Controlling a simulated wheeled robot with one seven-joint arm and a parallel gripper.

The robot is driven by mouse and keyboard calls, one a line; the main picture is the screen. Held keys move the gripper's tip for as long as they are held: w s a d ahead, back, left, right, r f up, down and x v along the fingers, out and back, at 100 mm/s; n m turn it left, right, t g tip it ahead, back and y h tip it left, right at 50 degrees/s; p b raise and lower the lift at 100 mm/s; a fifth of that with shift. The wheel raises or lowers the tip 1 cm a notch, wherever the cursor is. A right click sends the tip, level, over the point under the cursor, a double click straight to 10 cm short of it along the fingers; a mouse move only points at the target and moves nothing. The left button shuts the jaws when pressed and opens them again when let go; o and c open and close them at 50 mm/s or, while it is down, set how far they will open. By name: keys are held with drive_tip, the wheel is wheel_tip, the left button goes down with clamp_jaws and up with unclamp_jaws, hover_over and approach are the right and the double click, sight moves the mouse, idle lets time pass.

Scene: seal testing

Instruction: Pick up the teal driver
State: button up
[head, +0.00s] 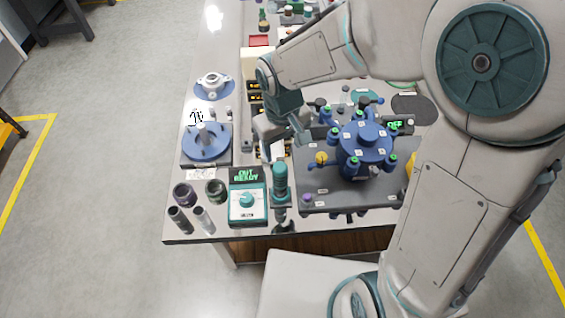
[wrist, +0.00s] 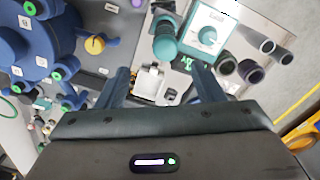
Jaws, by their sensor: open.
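The teal driver (head: 280,178) stands upright near the front edge of the bench, its teal grip uppermost and a dark part below. In the wrist view its teal head (wrist: 165,42) shows at the top, just beyond the space between my fingers. My gripper (head: 281,146) is above the bench, behind the driver in the head view. It also shows in the wrist view (wrist: 160,80), with its two fingers apart and nothing between them. The gripper does not touch the driver. The driver's lower end is partly hidden in the wrist view.
A teal-and-white control box (head: 247,204) reading "OUT READY" stands close left of the driver. A blue multi-armed fixture (head: 362,150) on a grey plate (head: 325,200) is close on its right. Several dark cups and tubes (head: 185,195) stand at the front left corner.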

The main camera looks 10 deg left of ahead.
sight(280, 176)
drive_tip(key=shift+s+a+f, duration=0.1)
drive_tip(key=shift+a+f, duration=0.1)
drive_tip(key=shift+a, duration=0.25)
wheel_tip(280, 176, down, 14)
drive_tip(key=shift+r+p, duration=0.15)
drive_tip(key=shift+p, duration=0.25)
drive_tip(key=shift+c, duration=0.3)
drive_tip(key=c, duration=1)
drive_tip(key=shift+c, duration=0.5)
drive_tip(key=shift+r, duration=0.15)
